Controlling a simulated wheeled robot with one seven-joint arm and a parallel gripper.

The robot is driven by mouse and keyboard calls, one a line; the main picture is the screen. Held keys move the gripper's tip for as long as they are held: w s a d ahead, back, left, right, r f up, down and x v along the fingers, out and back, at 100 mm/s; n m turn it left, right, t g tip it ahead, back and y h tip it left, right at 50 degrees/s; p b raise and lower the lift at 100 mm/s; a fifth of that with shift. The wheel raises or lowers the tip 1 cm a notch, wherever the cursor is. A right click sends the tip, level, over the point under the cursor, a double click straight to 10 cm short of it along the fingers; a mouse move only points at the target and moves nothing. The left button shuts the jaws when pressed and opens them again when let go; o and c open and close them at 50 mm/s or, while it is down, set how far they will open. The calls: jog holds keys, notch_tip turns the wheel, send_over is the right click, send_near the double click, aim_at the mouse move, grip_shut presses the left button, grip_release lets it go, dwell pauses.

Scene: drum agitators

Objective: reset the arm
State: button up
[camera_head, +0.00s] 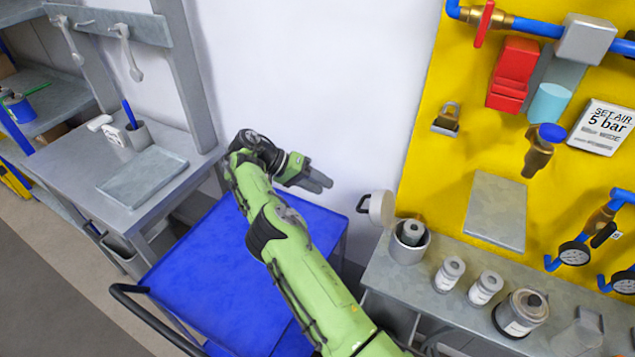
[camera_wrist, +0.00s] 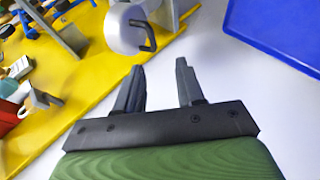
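My green arm reaches up over the blue cart (camera_head: 190,275) in the head view. My gripper (camera_head: 327,183) is at its end, pointing right, in front of the white wall and short of the yellow panel (camera_head: 430,160). In the wrist view my gripper (camera_wrist: 160,78) shows two dark fingers set apart with nothing between them. The blue cart also shows in the wrist view (camera_wrist: 280,30) at the upper right. The fingers are clear of everything around them.
A canister (camera_head: 408,247) with its lid (camera_head: 381,208) open stands on the grey shelf at right, near my gripper. Several jars and a round pot (camera_head: 520,312) stand beside it. A grey workbench (camera_head: 75,165) is at left.

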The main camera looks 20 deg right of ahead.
jog(key=shift+a+r, duration=0.2)
jog(key=shift+a, duration=0.05)
jog(key=s+d+r+t+y, duration=0.1)
jog(key=s+d+r+y, duration=0.25)
jog(key=s+r, duration=0.35)
jog(key=s+d+r+t+y, duration=0.25)
jog(key=s+r+y, duration=0.2)
jog(key=r, duration=0.45)
jog(key=s+a+n+t+y, duration=0.1)
jog(key=s+a+n+t, duration=0.1)
jog(key=s+a, duration=0.4)
jog(key=s+a+n+t+y, duration=0.1)
jog(key=s+a+n+t, duration=0.2)
jog(key=s, duration=1.4)
jog(key=a+n, duration=0.2)
jog(key=a, duration=0.1)
jog(key=shift+s+f+t, duration=0.2)
jog(key=shift+f+t, duration=0.15)
